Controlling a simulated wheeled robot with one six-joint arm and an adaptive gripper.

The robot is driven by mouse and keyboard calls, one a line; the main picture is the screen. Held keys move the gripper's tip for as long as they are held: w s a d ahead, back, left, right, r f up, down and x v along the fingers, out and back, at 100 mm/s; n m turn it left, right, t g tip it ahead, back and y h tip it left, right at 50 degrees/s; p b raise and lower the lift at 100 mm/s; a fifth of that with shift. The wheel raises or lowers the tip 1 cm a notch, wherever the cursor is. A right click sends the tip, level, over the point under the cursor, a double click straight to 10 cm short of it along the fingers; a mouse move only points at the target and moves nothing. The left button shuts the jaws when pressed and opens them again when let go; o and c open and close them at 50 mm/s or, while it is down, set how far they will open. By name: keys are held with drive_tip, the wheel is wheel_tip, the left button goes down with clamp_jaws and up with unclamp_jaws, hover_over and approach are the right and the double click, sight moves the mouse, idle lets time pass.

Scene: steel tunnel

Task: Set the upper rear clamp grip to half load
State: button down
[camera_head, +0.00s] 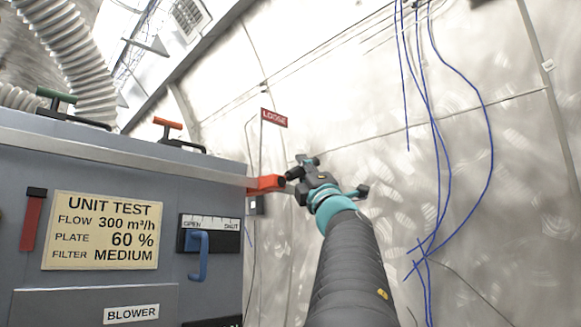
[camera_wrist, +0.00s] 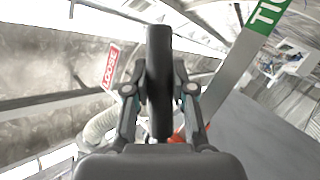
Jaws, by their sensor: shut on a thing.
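The clamp grip at the right end of the grey unit has a red-orange arm (camera_head: 264,183), seen in the head view. My gripper (camera_head: 296,175) is at the arm's outer end and shut on it. In the wrist view, a dark upright bar (camera_wrist: 159,80) stands between my fingers, and a little red shows below right (camera_wrist: 190,134). A red LOOSE sign (camera_head: 274,118) stands above the grip; it also shows left of my fingers in the wrist view (camera_wrist: 110,68). A green sign reading "TI…" (camera_wrist: 266,14) is at the upper right there, cut off. My fingers hide much of the grip.
The grey unit (camera_head: 120,165) fills the left, with green (camera_head: 57,95) and orange (camera_head: 168,123) top handles. Its front has a test sheet (camera_head: 104,232) and a blue lever (camera_head: 199,254) under an OPEN–SHUT scale. Blue cables (camera_head: 440,150) hang on the right wall.

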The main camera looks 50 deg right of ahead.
drive_tip(key=shift+f, duration=0.15)
drive_tip(key=c, duration=1)
unclamp_jaws()
drive_tip(key=shift+s, duration=0.1)
drive_tip(key=shift+o, duration=0.3)
drive_tip(key=v, duration=1.2)
